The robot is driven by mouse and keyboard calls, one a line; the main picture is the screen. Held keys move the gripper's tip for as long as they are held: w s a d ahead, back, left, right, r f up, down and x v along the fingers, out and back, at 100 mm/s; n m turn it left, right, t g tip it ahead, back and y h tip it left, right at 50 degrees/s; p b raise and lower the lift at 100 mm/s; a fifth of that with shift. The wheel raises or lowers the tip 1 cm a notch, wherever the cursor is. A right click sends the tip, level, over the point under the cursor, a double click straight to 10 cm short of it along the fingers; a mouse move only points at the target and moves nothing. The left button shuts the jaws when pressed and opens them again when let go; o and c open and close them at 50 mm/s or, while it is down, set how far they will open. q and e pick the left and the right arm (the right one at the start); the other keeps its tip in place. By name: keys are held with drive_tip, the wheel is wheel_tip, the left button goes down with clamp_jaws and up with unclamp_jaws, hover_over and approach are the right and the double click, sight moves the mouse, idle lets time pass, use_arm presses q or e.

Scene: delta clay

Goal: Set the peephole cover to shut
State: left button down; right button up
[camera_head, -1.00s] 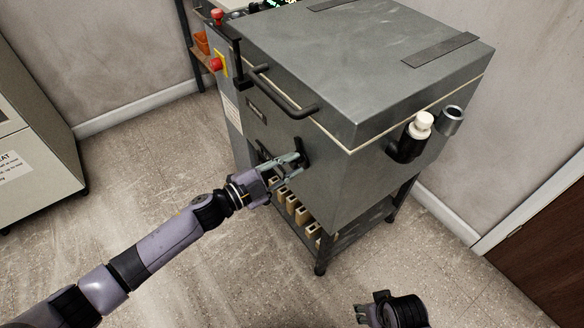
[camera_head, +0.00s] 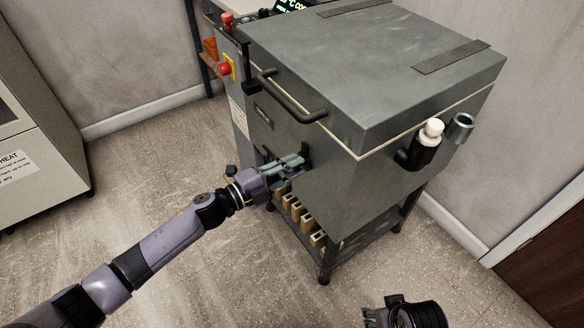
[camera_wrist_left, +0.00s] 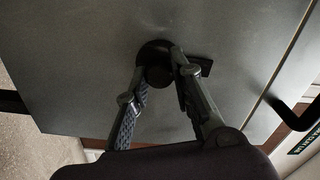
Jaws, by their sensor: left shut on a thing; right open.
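The peephole cover (camera_wrist_left: 156,50) is a small black round piece with a short arm on the front face of the grey kiln (camera_head: 345,75). In the head view only part of the cover (camera_head: 306,151) shows past my fingers. My left gripper (camera_head: 296,162) reaches in from the left, at the kiln's front. In the left wrist view its two fingers (camera_wrist_left: 166,80) straddle a dark knob of the cover and are shut on it. The peephole itself cannot be made out. My right gripper (camera_head: 385,312) is at the bottom edge, away from the kiln, open and partly cut off.
A black lid handle (camera_head: 290,105) juts from the kiln's front above my left gripper. A red button (camera_head: 226,69) is at its left. A dark fitting with a white plug (camera_head: 428,140) is on the right side. Bricks (camera_head: 309,221) sit on the shelf below.

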use_arm(q)
drive_tip(key=c, duration=1.4)
unclamp_jaws()
drive_tip(key=v, duration=1.2)
